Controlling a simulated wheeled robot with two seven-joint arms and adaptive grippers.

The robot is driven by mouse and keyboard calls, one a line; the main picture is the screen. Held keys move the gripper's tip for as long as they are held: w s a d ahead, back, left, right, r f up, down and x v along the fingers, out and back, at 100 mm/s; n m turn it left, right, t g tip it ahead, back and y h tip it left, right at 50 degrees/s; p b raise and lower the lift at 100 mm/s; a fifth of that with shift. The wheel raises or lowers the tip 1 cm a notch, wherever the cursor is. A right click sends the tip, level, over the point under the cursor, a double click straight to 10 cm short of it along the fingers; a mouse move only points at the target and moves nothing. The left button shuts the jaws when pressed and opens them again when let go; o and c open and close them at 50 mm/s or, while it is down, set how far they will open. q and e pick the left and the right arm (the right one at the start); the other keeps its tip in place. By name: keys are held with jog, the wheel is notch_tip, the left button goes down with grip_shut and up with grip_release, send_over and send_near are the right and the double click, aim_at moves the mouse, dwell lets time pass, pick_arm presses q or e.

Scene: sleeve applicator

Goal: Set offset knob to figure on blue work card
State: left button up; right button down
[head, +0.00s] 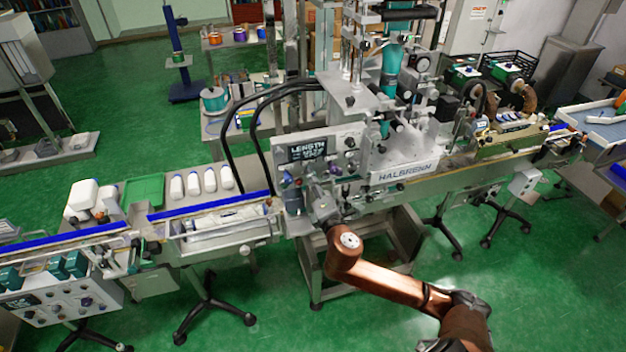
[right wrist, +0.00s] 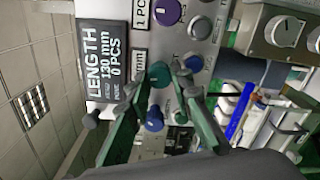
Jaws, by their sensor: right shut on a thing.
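A grey control panel (head: 345,150) on the labelling machine carries a dark display (head: 308,150); in the right wrist view the display (right wrist: 105,62) reads LENGTH, 130 mm, 0 PCS. My right gripper (head: 322,205) reaches this panel from the front. In the right wrist view its fingers (right wrist: 160,78) are shut on a teal knob (right wrist: 158,72), beside a small label ending in mm. A blue knob (right wrist: 154,119) shows between the fingers. No name reading offset is legible, and I cannot make out a blue work card. My left gripper is out of view.
Black cables (head: 258,125) loop left of the panel. A conveyor (head: 215,215) with a blue rail runs left. Green floor (head: 380,310) is open in front.

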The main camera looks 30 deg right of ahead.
dwell(0.5)
jog(key=c, duration=1.7)
grip_release()
jog(key=shift+s, duration=0.15)
jog(key=v, duration=1.2)
jog(key=shift+f, duration=0.1)
